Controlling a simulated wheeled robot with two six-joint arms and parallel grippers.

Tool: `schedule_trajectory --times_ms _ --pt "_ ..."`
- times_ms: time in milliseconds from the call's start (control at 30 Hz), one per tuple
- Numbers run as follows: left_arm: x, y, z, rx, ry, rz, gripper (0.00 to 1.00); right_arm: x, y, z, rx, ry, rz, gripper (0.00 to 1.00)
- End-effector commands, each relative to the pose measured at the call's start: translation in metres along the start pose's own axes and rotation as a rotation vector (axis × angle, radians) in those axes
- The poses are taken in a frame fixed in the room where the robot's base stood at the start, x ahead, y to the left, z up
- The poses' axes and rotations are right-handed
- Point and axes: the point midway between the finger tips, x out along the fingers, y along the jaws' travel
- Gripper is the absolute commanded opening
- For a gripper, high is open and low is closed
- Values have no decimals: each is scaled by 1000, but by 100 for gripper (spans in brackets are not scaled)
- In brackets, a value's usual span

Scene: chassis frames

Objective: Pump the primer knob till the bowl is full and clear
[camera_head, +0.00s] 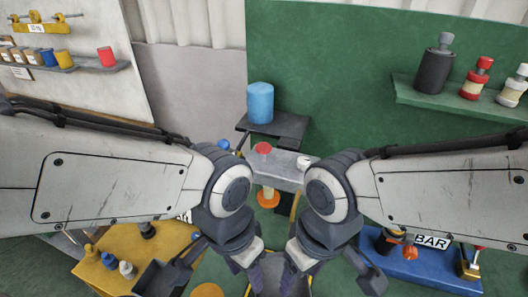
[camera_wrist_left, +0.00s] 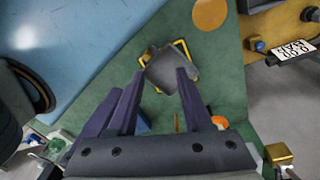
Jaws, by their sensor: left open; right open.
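A red knob (camera_head: 263,148) sits on top of a grey filter head (camera_head: 280,168), ahead of my grippers in the head view. A white fitting (camera_head: 304,161) is at the right of that head. Below it hangs an amber part (camera_head: 268,196), apparently the bowl, largely hidden; its fill and clarity cannot be told. My left gripper (camera_head: 257,277) points down, open and empty, nearer to me than the filter head. Its dark fingers also show spread in the left wrist view (camera_wrist_left: 160,82). My right gripper (camera_head: 291,280) is open beside it, with its fingers partly cut off by the bottom edge.
A blue canister (camera_head: 260,102) stands on a dark shelf (camera_head: 295,127) behind the filter head. A yellow bench (camera_head: 120,275) is at lower left, a blue bench (camera_head: 420,265) at lower right. A green shelf (camera_head: 455,103) holds bottles. Green floor (camera_wrist_left: 225,75) lies below my left gripper.

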Motion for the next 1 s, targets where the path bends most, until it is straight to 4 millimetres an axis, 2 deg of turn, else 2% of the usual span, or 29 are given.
schedule_trajectory --times_ms 67,133,200,233,1000 --pt "0 0 0 0 0 0 50 0 0 0 0 0 0 66" --pt "0 0 0 0 0 0 31 0 0 0 0 0 0 66" --pt "0 0 0 0 0 0 4 0 0 0 0 0 0 66" --pt "0 0 0 0 0 0 0 0 0 0 0 0 0 66" --pt "0 0 0 0 0 0 0 0 0 0 0 0 0 66"
